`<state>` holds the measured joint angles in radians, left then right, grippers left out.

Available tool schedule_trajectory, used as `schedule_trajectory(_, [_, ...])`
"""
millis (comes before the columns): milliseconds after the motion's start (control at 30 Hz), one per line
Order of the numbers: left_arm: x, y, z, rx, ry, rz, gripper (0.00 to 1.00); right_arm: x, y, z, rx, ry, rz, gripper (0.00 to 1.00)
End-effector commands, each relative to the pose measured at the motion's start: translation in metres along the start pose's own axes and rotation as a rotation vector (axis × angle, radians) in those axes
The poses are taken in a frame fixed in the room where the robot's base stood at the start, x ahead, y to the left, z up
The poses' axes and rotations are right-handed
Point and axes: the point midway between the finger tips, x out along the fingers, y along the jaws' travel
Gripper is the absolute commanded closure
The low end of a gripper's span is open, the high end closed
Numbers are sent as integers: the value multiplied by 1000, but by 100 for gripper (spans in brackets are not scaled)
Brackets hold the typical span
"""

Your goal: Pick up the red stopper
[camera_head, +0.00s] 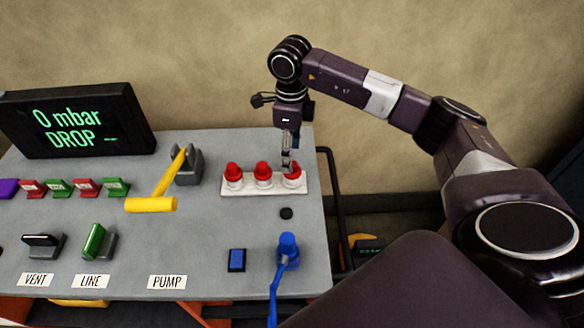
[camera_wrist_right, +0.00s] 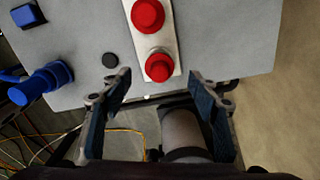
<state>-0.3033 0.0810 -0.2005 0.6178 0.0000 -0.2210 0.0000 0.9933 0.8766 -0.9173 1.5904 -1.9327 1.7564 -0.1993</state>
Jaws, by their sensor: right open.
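Three red stoppers stand in a row in a white holder (camera_head: 248,190) on the grey panel: the left stopper (camera_head: 233,170), the middle stopper (camera_head: 262,171) and the right stopper (camera_head: 295,171). My right gripper (camera_head: 287,163) points down over the right stopper and partly hides it. In the right wrist view the gripper (camera_wrist_right: 159,76) is open, with the nearest red stopper (camera_wrist_right: 158,67) showing in the gap just beyond its fingertips. Whether the fingers reach around the stopper cannot be told. Another red stopper (camera_wrist_right: 148,14) shows beyond it. My left gripper is not in view.
A yellow lever (camera_head: 152,204) stands left of the holder. A black button (camera_head: 286,213), blue switch (camera_head: 237,260) and blue plug with cable (camera_head: 287,247) lie in front. A display (camera_head: 78,121) reads "0 mbar DROP". A dark rail (camera_head: 337,200) runs along the panel's right edge.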

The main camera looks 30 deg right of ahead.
Motion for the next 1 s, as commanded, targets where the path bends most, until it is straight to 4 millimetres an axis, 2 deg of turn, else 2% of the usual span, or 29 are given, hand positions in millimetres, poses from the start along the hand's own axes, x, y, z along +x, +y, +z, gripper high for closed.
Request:
schedule_trajectory(33, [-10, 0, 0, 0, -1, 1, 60, 3, 2, -2, 0, 4, 4, 45])
schedule_trajectory(167, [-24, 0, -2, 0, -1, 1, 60, 21, 3, -4, 1, 4, 5, 45])
schedule_trajectory(333, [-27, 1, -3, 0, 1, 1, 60, 41, 2, -2, 0, 0, 3, 45])
schedule_trajectory(567, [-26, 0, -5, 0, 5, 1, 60, 45, 2, -2, 0, -1, 1, 45])
schedule_trajectory(1000, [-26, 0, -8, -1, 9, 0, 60, 44, 2, -2, 1, -2, 2, 89])
